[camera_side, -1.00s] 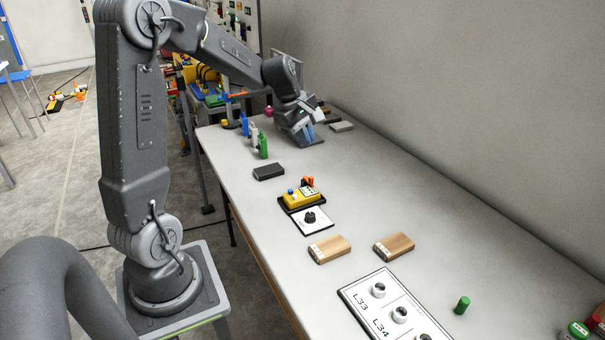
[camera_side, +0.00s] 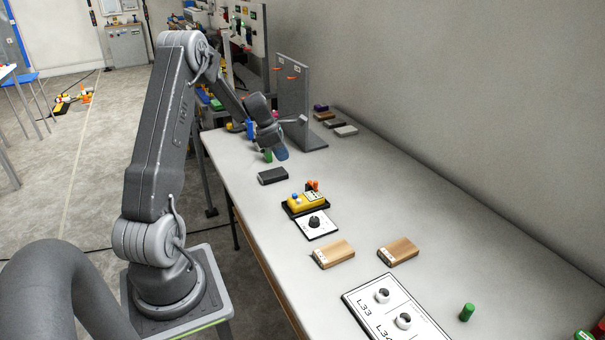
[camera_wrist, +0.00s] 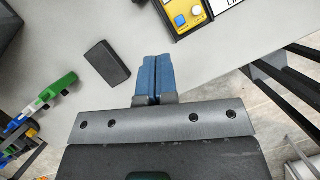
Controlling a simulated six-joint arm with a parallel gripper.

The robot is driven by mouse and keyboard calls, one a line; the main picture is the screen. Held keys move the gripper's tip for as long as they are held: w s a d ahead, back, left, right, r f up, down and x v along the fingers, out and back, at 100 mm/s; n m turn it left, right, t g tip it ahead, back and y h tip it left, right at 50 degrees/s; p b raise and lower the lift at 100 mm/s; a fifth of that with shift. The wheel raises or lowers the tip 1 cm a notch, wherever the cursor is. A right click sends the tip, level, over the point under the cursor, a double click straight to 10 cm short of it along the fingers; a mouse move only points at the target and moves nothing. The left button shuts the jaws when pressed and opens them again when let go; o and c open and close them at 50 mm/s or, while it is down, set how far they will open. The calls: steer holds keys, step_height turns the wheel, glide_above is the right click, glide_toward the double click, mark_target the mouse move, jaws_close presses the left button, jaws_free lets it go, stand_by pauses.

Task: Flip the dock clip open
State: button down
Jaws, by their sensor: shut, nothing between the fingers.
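A yellow device (camera_side: 306,203) sits in a black dock (camera_side: 318,211) on the table, with blue and white buttons on top. A small orange-red part (camera_side: 313,185), possibly the dock clip, stands at its far edge; it is too small to tell its position. The wrist view shows only part of the yellow device (camera_wrist: 185,14) at the top edge, and the orange part is out of that view. My gripper (camera_side: 282,153) is above the table, beyond and apart from the dock. Its blue fingers (camera_wrist: 153,78) are together and empty.
A black block (camera_side: 273,176) lies between my gripper and the dock. A grey upright panel (camera_side: 292,98) with orange hooks stands behind the gripper. A knob plate (camera_side: 316,225) and wooden blocks (camera_side: 334,254) lie nearer. Green and other coloured pieces (camera_wrist: 60,85) are left in the wrist view.

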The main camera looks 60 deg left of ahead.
steer(key=x, duration=1)
steer(key=shift+d+f, duration=0.15)
steer(key=shift+w+d, duration=0.2)
steer(key=shift+w, duration=0.4)
steer(key=shift+w+d, duration=0.2)
steer(key=shift+w, duration=0.45)
steer(key=shift+w+d+r, duration=0.2)
steer(key=shift+w+d, duration=0.05)
steer(key=shift+w, duration=0.3)
